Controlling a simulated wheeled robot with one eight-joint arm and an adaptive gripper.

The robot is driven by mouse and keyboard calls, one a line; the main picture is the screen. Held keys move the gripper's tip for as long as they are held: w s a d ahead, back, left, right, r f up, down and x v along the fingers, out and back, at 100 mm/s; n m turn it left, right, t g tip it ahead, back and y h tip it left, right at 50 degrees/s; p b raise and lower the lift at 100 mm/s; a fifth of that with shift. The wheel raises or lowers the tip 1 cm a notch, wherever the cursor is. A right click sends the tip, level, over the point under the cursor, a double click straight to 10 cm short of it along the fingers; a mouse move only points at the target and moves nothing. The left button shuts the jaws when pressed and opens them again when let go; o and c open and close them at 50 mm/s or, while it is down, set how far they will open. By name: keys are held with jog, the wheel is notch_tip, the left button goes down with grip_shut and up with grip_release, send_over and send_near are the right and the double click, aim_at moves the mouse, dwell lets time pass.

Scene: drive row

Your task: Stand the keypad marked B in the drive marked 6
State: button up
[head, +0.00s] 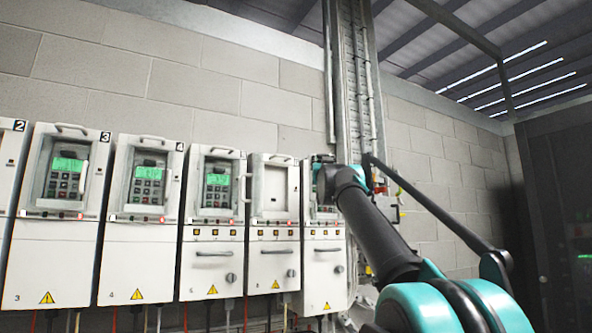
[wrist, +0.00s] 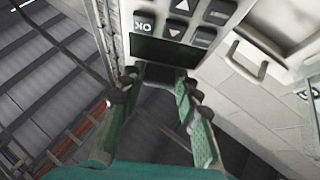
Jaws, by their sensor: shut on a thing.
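The drive marked 6 (head: 273,240) is a white cabinet in the row in the head view. Its upper bay (head: 274,204) is pale and empty, with no keypad in it. My gripper (wrist: 157,80) is shut on a grey keypad (wrist: 186,14) with a dark screen, an OK key and arrow keys, upside down in the wrist view. Its letter mark is not visible, so I cannot confirm it is B. In the head view my gripper (head: 323,165) is right of drive 6, in front of the rightmost drive's upper part, and the held keypad cannot be made out.
Drives 3 (head: 58,250), 4 (head: 140,250) and 5 (head: 213,250) stand to the left, each with a lit keypad. A partly hidden drive (head: 323,270) stands right of drive 6. A vertical cable tray (head: 355,90) rises behind my arm. A dark cabinet (head: 555,220) is far right.

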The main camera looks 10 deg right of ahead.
jog(key=w+a+f+n+y, duration=0.2)
jog(key=w+a+n+y, duration=0.3)
jog(key=w+a+y, duration=0.4)
jog(key=shift+a+f+n+g+y, duration=0.25)
jog(key=shift+a+n+g+y, duration=0.05)
jog(key=shift+a+y, duration=1.25)
jog(key=shift+w+a, duration=0.2)
jog(key=shift+w, duration=0.45)
jog(key=shift+w+a, duration=0.2)
jog(key=shift+w, duration=0.45)
jog(key=shift+f, duration=1.35)
jog(key=o, duration=1.1)
jog(key=shift+o, duration=0.2)
